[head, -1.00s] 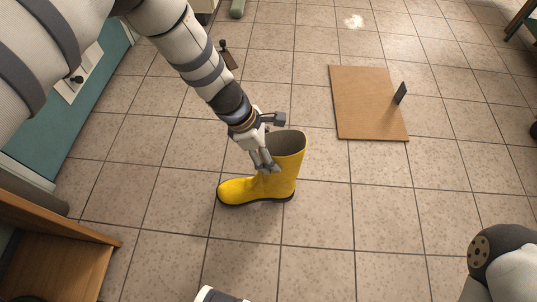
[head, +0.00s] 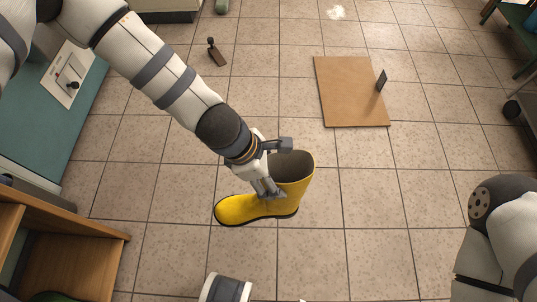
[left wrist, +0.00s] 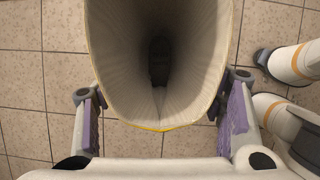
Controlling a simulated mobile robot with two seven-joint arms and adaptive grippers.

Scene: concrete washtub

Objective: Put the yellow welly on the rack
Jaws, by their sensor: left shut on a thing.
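The yellow welly (head: 290,197) is upright in the head view, with its toe to the left and its dark open top facing up. My left gripper (head: 270,192) is shut on the welly's shaft, on the side towards the toe. In the left wrist view the welly's pale inside (left wrist: 160,60) fills the upper middle, between the purple-padded fingers of my left gripper (left wrist: 162,108). I cannot tell exactly how high the sole is above the floor. My right gripper is not in view. I cannot identify the rack with certainty.
An open wooden unit (head: 75,262) stands at the lower left, near a teal panel (head: 45,125). A brown board (head: 350,95) with a small dark upright piece lies on the tiled floor (head: 385,190). A brush-like object (head: 217,53) lies further back. Teal furniture stands at the upper right (head: 520,50).

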